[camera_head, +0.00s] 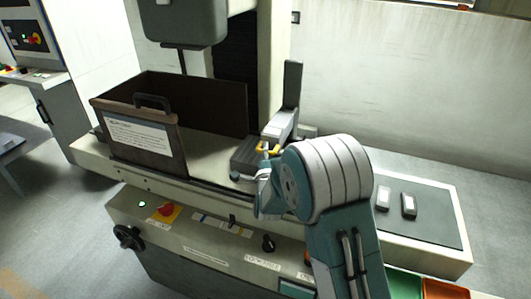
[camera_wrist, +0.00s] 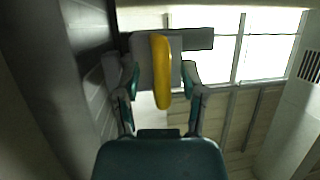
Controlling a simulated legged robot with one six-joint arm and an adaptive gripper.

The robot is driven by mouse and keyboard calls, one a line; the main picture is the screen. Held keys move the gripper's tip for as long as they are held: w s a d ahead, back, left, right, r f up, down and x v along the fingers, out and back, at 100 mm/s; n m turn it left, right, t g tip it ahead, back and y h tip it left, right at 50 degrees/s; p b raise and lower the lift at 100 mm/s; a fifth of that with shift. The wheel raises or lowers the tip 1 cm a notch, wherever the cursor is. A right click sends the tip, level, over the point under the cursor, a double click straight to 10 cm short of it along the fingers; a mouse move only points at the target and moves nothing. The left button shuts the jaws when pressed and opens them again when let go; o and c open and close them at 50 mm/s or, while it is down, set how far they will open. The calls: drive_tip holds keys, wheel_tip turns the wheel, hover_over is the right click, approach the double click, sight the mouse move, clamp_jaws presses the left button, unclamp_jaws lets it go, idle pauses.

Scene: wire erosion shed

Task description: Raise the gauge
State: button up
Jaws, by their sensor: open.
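What looks like the gauge is a grey piece (camera_head: 282,124) with a yellow bar (camera_head: 268,149), on the machine bed in the head view. In the wrist view the yellow bar (camera_wrist: 161,71) stands upright against a grey block (camera_wrist: 140,63). My gripper (camera_wrist: 158,88) is open, with one finger on each side of the yellow bar. Gaps show between the bar and both fingers. In the head view my wrist hides most of my gripper and part of the grey piece.
A brown open box (camera_head: 185,160) with a handle and label stands left on the bed. The grey machine head (camera_head: 178,20) hangs above it. A dark mat (camera_head: 425,215) with two small blocks lies right. Green and orange trays (camera_head: 445,290) sit at the lower right.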

clamp_jaws()
drive_tip(key=shift+r, duration=0.15)
